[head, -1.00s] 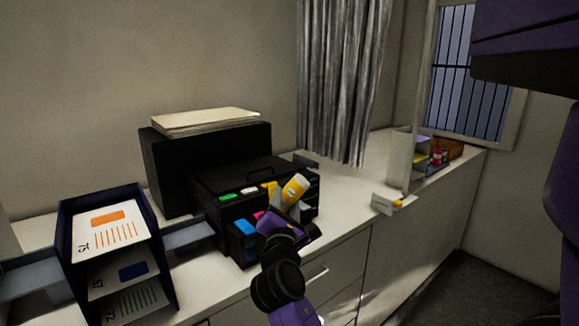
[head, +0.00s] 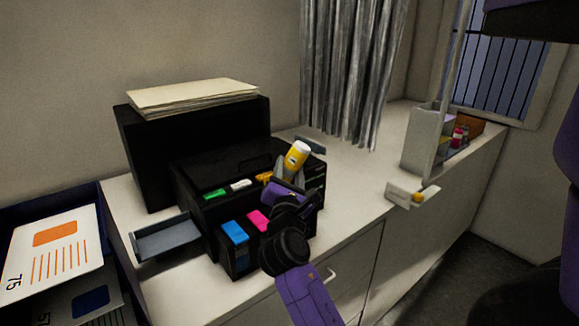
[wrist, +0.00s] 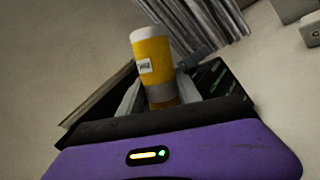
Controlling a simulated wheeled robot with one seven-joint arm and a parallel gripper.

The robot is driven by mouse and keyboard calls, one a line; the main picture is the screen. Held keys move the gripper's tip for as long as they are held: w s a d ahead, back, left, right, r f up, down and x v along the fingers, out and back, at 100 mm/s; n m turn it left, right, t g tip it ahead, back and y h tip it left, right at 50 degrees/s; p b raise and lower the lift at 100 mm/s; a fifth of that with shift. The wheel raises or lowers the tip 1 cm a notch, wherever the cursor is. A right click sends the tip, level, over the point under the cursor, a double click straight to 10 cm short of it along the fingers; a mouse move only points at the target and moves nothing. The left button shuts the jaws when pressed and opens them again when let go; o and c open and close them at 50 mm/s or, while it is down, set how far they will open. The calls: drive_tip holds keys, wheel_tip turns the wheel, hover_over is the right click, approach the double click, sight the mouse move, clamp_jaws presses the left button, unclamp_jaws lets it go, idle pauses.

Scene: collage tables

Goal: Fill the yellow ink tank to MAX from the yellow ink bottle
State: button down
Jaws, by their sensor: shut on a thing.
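The yellow ink bottle (head: 297,156) is shut in my gripper (head: 287,176), tilted, with its pale end up and to the right. It is held above the front right of the black printer. The bottle also shows in the wrist view (wrist: 152,62), between the fingers of my gripper (wrist: 155,98). A yellow cap or tank part (head: 264,177) shows on the printer's front top edge, just left of the bottle. The bottle's lower end and the yellow tank's ink level are hidden behind my gripper.
The black printer (head: 195,180) has green (head: 215,195), white (head: 241,185), blue (head: 234,231) and pink (head: 257,220) parts along its front. A paper stack (head: 192,95) lies on the black box behind. A small grey tray (head: 168,238) stands left. The counter right of the printer is mostly clear.

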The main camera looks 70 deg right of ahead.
drive_tip(key=shift+f+b, duration=3.55)
drive_tip(key=shift+f, duration=0.55)
idle(3.9)
